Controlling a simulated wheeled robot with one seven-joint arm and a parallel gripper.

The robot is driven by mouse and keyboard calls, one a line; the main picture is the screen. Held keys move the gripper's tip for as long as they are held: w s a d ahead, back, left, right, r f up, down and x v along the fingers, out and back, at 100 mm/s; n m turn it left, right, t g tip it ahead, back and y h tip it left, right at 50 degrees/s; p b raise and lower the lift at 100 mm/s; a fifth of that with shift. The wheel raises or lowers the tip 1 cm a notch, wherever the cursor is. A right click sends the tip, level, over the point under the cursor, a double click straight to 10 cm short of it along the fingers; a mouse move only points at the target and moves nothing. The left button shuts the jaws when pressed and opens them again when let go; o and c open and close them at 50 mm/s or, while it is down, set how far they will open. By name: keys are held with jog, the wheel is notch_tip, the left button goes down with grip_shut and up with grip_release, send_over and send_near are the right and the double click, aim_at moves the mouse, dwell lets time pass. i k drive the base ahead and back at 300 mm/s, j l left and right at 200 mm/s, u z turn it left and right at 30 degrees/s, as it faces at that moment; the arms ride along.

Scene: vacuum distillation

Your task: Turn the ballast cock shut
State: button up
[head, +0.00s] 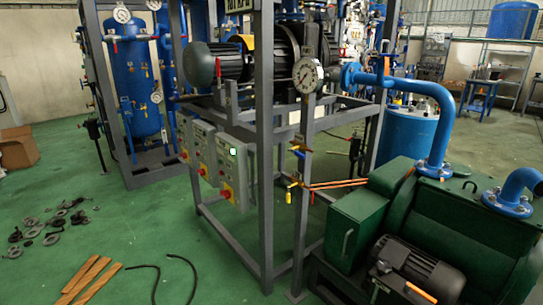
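I cannot tell for sure which valve is the ballast cock. A small valve with a yellow and red handle (290,196) hangs on the front post of the grey frame, near the middle of the view. Another small valve with a yellow and blue body (299,151) sits higher on the same post. An orange handle (421,292) shows on the green pump (450,225) at the bottom right, by its black motor (417,270). These handles are too small to read their angle. My gripper is not in view.
A grey steel frame (266,150) with a pressure gauge (307,74) and control boxes (232,172) stands in the middle. Blue pipes (440,120) rise from the pump. Wood strips (92,280), a black hose (180,262) and loose metal parts (50,225) lie on the green floor at left.

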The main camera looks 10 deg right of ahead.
aim_at(297, 154)
jog(key=i+j, duration=0.15)
jog(key=i, duration=0.25)
jog(key=i+j+z, duration=0.15)
jog(key=i, duration=0.25)
jog(key=i+j, duration=0.2)
jog(key=i, duration=0.2)
